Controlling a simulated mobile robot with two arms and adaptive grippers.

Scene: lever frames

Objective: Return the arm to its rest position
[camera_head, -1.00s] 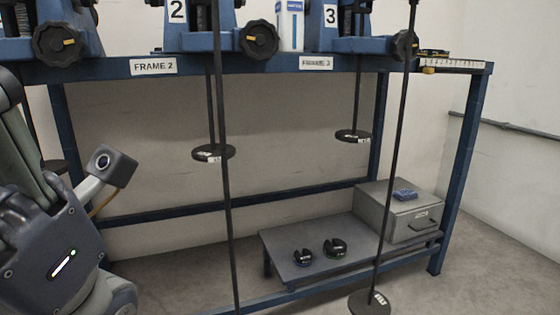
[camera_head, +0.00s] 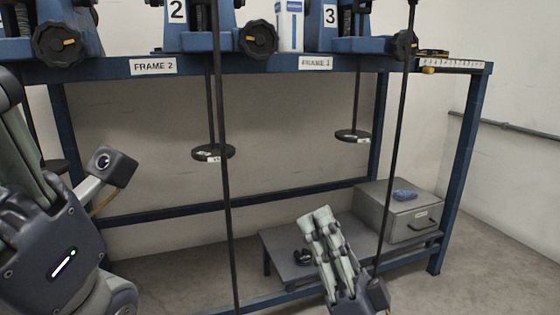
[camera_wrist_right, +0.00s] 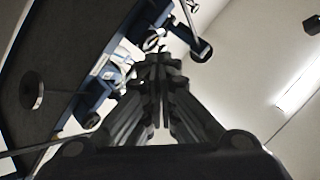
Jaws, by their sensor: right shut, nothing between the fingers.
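My right gripper (camera_head: 320,214) has come up from the bottom edge of the head view, in front of the low grey shelf. Its fingers point up and are together, with nothing between them. The right wrist view also shows the shut fingers (camera_wrist_right: 160,65) pointing toward the underside of the blue bench and the wall.
The blue bench (camera_head: 250,66) carries the lever frames and black knobs (camera_head: 258,37). Rods with weight discs (camera_head: 213,152) hang below it. A low shelf (camera_head: 275,243) holds a dark slotted weight (camera_head: 303,257) and a grey drawer box (camera_head: 398,215) with a blue item (camera_head: 405,195).

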